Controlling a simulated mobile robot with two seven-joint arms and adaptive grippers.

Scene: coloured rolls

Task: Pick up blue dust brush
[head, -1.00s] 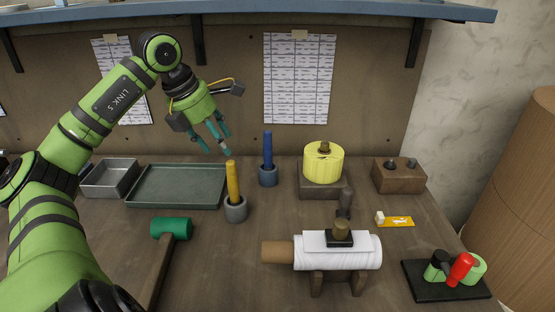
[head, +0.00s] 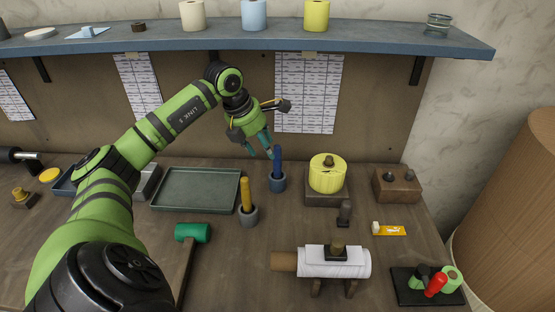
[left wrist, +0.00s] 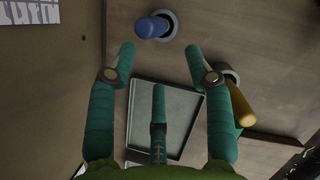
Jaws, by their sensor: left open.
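The blue dust brush (head: 278,162) stands upright with its handle up in a round grey holder (head: 278,184) on the bench; its lower end is hidden inside the holder. In the left wrist view the blue brush (left wrist: 152,27) is just beyond the fingertips, at the top middle. My left gripper (head: 261,151) is open and empty, close to the left of the brush top, with its fingers pointing down and right. Its spread teal fingers also show in the left wrist view (left wrist: 160,60). My right gripper is not in view.
A yellow-handled brush (head: 245,192) stands in a similar holder, left and nearer. A green tray (head: 195,171) lies to the left, a yellow roll (head: 327,172) on a block to the right, a green mallet (head: 193,233) in front. A blue shelf (head: 350,42) hangs above.

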